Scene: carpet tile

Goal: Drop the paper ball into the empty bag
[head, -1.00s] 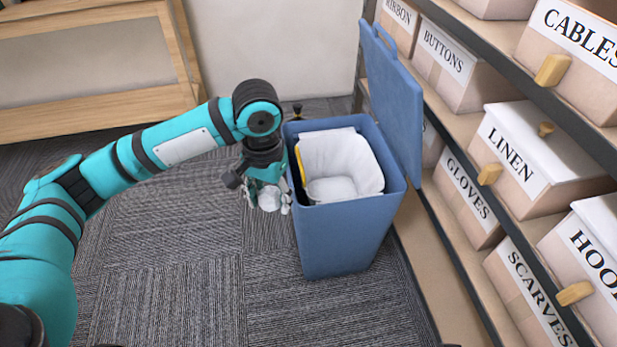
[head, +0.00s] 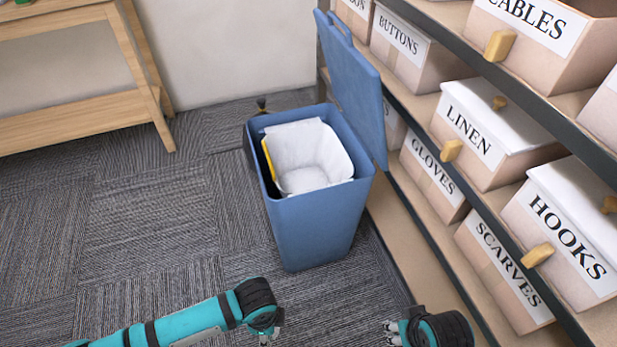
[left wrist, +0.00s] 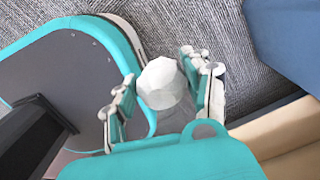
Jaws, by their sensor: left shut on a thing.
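The paper ball (left wrist: 162,84) is white and faceted. In the left wrist view my left gripper (left wrist: 166,88) is shut on it, a finger on either side. The white bag (head: 308,150) lines the blue bin (head: 320,225) in the head view; its mouth is open and I see nothing inside it. My left arm is at the bottom of the head view, apart from the bin, its gripper mostly cut off by the edge. My right gripper (head: 393,332) is at the bottom, right of the left arm; its finger opening is unclear.
The bin's blue lid (head: 355,85) stands open beside the shelf (head: 400,225). Labelled boxes fill the shelf at right, including the LINEN box (head: 475,145). A wooden table (head: 70,130) stands at back left. The carpet (head: 140,225) left of the bin is clear.

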